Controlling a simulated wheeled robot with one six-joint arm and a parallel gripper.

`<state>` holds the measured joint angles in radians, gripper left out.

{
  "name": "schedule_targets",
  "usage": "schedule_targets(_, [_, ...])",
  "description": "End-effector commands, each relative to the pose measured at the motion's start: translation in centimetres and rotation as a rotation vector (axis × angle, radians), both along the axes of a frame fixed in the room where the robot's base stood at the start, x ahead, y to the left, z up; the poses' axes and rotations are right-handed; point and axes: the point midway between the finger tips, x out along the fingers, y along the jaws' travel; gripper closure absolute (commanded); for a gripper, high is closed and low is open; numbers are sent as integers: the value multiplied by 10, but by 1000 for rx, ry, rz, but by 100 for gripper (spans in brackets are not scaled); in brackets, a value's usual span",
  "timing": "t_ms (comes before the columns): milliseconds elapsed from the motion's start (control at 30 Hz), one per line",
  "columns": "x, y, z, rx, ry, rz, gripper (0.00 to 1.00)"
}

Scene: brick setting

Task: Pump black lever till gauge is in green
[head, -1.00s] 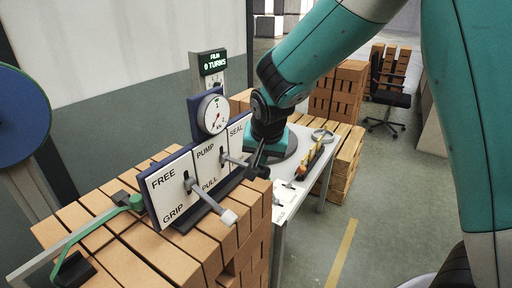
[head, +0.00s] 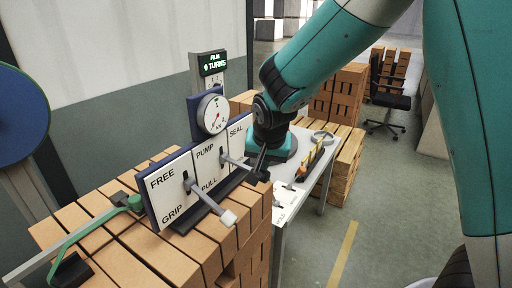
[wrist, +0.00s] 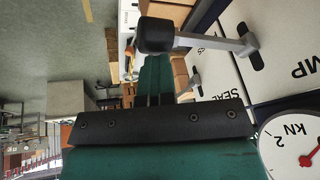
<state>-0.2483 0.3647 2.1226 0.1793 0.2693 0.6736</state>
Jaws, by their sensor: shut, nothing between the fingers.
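The black lever (head: 258,175) sticks out from the slot under PUMP on the panel, its black knob at the outer end. In the wrist view the black knob (wrist: 155,35) and its grey shaft lie just beyond my fingers. My gripper (head: 262,160) is shut and empty, close by the knob; I cannot tell whether it touches. It shows from behind in the wrist view (wrist: 154,100). The round white gauge (head: 214,115) stands above the panel, with a red needle near its lower part. In the wrist view the gauge (wrist: 295,148) is cut off; no green zone shows clearly.
A white-knobbed lever (head: 228,217) projects under FREE/GRIP, left of the black lever. The panel (head: 165,186) stands on stacked bricks (head: 190,252). A sign (head: 212,62) reads 0 TURNS. A white table (head: 287,197) stands to the right.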

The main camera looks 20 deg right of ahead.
Motion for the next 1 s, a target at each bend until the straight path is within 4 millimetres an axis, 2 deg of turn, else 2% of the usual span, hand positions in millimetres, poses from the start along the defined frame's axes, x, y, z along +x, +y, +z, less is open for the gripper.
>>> schedule_targets(1000, [-5, -4, -13, -2, 5, -1, 100])
